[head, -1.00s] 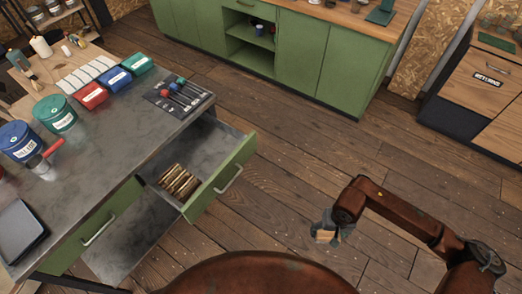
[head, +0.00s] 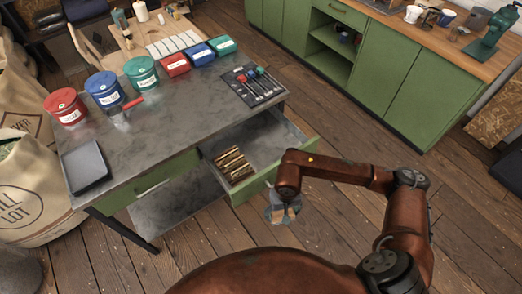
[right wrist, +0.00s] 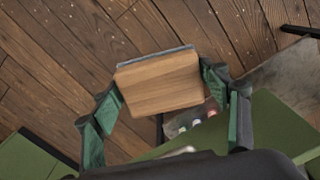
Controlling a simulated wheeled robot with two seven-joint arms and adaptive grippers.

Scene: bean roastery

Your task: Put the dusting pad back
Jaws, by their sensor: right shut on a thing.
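The dusting pad (right wrist: 158,84) has a flat wooden back with a thin grey layer along its far edge. My right gripper (head: 283,214) is shut on it, one finger on each side in the right wrist view. In the head view the pad (head: 290,213) is a small pale patch, partly hidden by the gripper, held in front of the open drawer's green face. The open drawer (head: 284,134) juts from the grey metal table and holds a bundle of brownish strips (head: 232,164) at its left; the rest looks bare. My left gripper is out of view.
The metal table (head: 165,120) carries red, blue and green tins, small labelled boxes, a dark tray (head: 85,166) and a mat of tools (head: 254,85). A green cabinet (head: 400,80) stands behind. Sacks stand at left. Wooden floor is open at right.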

